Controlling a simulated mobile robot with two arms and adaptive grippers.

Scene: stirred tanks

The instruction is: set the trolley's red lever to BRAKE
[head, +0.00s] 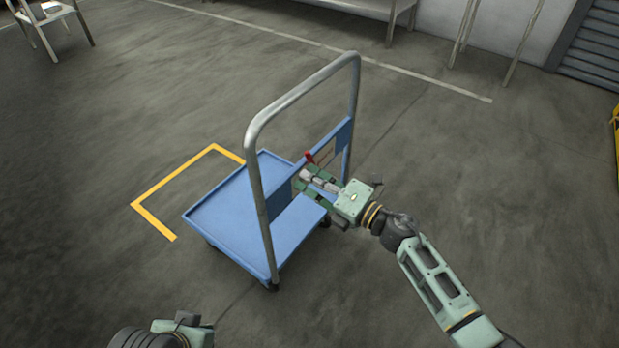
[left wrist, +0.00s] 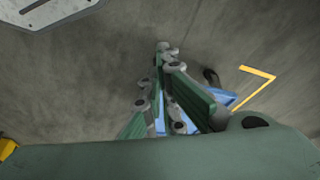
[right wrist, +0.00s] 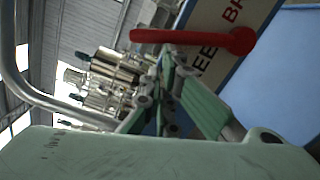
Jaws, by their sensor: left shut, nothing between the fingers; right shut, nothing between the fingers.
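The blue trolley (head: 230,220) stands on the floor with its grey tube handle (head: 300,92) upright. Its red lever (head: 310,157) shows small at the blue crossbar. In the right wrist view the red lever (right wrist: 190,37) lies almost level, its round hub at the right end and its arm reaching left. It crosses a label plate (right wrist: 215,45) with partly hidden letters, "BR" above and "EE" below. My right gripper (head: 304,178) is shut and empty, its fingertips close below the lever; I cannot tell if they touch. My left gripper (left wrist: 165,50) is shut and empty, away from the lever.
A yellow floor marking (head: 175,180) lies left of the trolley. A white-framed stand (head: 48,15) is at the far left, and a table (head: 365,8) stands at the back. The floor around the trolley is clear.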

